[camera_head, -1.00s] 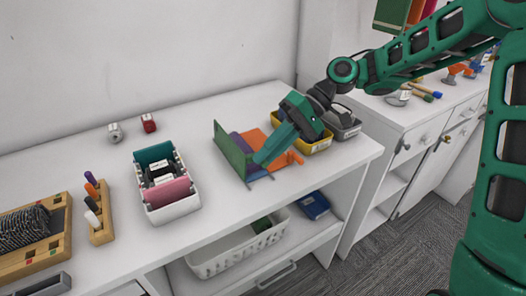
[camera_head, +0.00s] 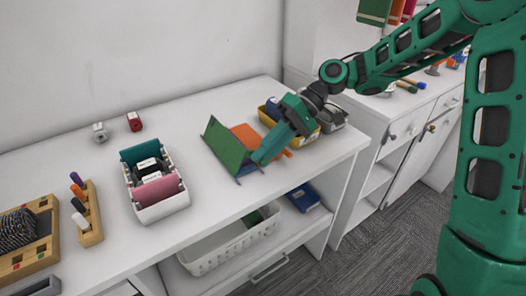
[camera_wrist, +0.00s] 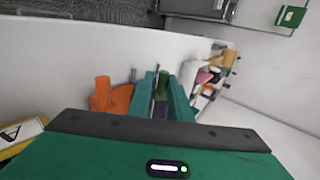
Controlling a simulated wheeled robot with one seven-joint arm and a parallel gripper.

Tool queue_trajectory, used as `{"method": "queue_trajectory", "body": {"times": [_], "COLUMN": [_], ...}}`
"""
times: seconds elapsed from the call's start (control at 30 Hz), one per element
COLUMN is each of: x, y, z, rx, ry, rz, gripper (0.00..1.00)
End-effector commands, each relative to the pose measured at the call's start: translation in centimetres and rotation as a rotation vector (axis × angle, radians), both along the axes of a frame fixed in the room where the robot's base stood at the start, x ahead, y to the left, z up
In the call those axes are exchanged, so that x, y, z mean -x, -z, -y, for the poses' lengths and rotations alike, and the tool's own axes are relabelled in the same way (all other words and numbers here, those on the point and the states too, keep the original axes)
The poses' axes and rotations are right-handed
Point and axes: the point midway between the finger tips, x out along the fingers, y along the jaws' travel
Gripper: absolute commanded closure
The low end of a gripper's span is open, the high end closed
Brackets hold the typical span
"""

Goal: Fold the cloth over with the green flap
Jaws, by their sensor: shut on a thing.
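The green flap (camera_head: 226,148) stands tilted on the white worktop, with its broad face toward the head camera. My gripper (camera_head: 258,163) is shut at its right edge, low over the worktop. In the wrist view a narrow green strip (camera_wrist: 161,84) and a dark purple patch (camera_wrist: 161,111) show between my two fingers (camera_wrist: 163,97). The exact grip is hard to make out. An orange piece (camera_head: 244,132) shows behind the flap, and orange also shows left of my fingers in the wrist view (camera_wrist: 117,99).
A yellow bin (camera_head: 303,138) and a grey bin (camera_head: 333,118) stand close behind my gripper. A white box with coloured dividers (camera_head: 162,207) stands left of the flap. The worktop's front edge is near. Bare worktop lies between box and flap.

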Motion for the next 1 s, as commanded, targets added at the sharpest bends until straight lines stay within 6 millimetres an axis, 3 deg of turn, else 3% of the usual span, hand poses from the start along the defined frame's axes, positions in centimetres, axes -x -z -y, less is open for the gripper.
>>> {"method": "queue_trajectory", "body": {"times": [0.03, 0.27, 0.3, 0.37, 1.0], "x": [-0.08, -0.1, -0.1, -0.11, -0.4], "y": [0.99, 1.0, 1.0, 0.97, 0.48], "z": [0.87, 0.89, 0.89, 0.86, 0.73], "rx": [0.027, 0.027, 0.027, 0.025, 0.021], "ry": [0.012, 0.012, 0.012, 0.012, 0.014], "rz": [-0.018, -0.018, -0.018, -0.017, -0.006], "gripper": [1.0, 1.0, 0.79, 0.69, 0.69]}}
